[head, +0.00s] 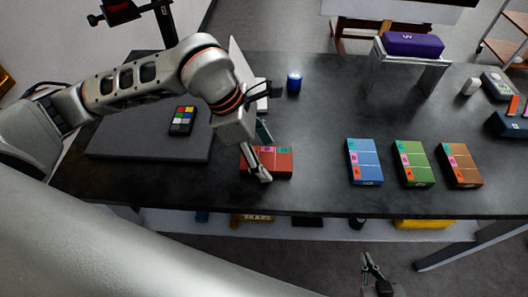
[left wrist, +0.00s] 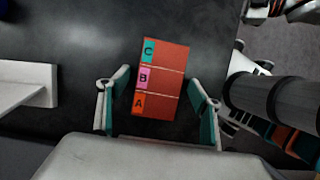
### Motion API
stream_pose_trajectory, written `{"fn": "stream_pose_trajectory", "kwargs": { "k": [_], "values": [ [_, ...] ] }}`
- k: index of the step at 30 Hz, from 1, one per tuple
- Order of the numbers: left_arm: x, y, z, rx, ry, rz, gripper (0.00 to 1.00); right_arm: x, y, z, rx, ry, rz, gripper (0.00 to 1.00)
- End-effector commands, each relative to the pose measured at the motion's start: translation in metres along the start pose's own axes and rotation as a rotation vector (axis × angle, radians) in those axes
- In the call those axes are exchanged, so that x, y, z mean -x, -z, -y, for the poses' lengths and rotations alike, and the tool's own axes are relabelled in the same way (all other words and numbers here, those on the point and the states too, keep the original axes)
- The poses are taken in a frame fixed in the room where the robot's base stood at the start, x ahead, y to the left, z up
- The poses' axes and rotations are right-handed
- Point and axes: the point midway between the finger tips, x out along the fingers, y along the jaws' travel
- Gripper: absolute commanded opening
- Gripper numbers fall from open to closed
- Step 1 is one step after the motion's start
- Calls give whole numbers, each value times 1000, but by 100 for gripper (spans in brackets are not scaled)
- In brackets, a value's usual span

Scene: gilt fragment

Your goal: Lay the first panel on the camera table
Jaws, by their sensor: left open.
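A red panel (head: 281,165) with coloured letter tabs lies flat on the dark table, near its front edge. In the left wrist view the same red panel (left wrist: 165,80) shows tabs C, B and A. My left gripper (head: 263,155) is over it, with its open fingers on either side of the panel; the gripper also shows in the left wrist view (left wrist: 160,88). Whether the fingers touch the panel is unclear. A low grey slab (head: 125,148) lies at the left. My right gripper (head: 375,277) is low in front of the table, empty as far as I see.
Blue (head: 364,162), green (head: 413,164) and brown (head: 459,165) panels lie in a row to the right. A colour chart (head: 183,120) rests on the slab. A blue can (head: 294,82) and a grey stand with a purple block (head: 412,44) are behind. The table's middle is clear.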

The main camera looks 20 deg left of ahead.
Motion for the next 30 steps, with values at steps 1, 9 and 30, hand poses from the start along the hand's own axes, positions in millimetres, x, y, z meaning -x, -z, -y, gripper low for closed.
{"fn": "stream_pose_trajectory", "kwargs": {
  "k": [1,9,30],
  "values": [
    [0,0,0,0,0,0,65,0,1,0,0,0,-1,0],
    [28,-1,-1,-1,-5,0,65,1,2,-1,0,-1,-2,0],
    [122,-1,0,-1,-1,0,65,1,2,0,0,0,-2,0]
  ]
}}
